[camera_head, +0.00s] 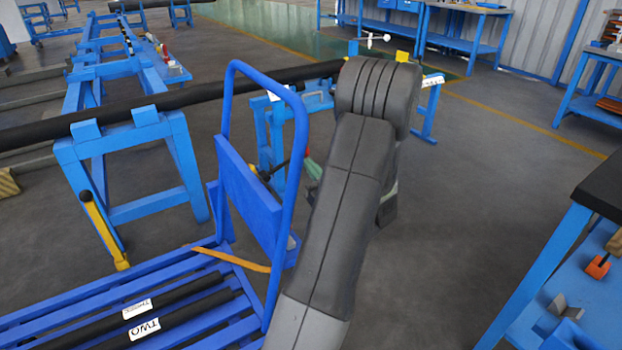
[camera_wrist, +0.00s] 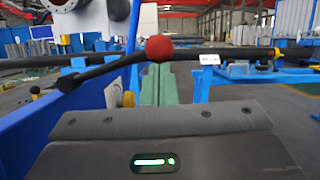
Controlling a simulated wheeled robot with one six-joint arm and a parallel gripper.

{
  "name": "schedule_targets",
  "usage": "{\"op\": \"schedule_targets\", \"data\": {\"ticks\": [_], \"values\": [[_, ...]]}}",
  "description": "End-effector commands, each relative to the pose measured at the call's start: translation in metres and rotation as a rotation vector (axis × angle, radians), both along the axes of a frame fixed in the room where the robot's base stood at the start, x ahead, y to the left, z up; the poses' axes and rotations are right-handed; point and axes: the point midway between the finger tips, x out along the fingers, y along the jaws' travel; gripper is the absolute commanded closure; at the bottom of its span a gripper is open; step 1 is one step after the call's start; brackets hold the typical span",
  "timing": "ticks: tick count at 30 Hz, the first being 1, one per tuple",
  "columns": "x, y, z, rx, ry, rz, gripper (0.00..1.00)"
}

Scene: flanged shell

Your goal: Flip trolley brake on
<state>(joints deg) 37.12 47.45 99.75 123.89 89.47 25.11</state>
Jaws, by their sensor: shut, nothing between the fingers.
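The blue trolley (camera_head: 243,195) stands at the lower left in the head view, with a slatted deck and a tall hoop handle. A dark lever (camera_wrist: 112,67) with a red ball knob (camera_wrist: 159,48) sticks out from its blue end panel, slanting up to the right in the wrist view. My gripper (camera_wrist: 161,70) has green fingers, closed together and empty. Their tips appear just under the red knob; I cannot tell whether they touch it. In the head view my arm hides most of the gripper, and only some green shows beside the lever.
A yellow bar with a black knob (camera_head: 103,230) stands at the trolley's left side. Dark rods (camera_head: 180,305) with labels lie on the deck. Blue stands (camera_head: 130,150) carry a long black pipe behind. A workbench (camera_head: 570,260) is at the right, with clear floor before it.

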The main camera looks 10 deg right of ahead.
Motion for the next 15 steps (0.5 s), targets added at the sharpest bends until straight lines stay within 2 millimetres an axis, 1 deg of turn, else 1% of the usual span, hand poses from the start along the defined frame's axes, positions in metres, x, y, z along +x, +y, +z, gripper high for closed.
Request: {"op": "schedule_targets", "data": {"ticks": [3,15], "values": [[0.0,0.001,0.014,-0.105,-0.047,0.0,1.0],[-0.006,0.015,0.055,-0.452,-0.189,0.0,1.0]]}}
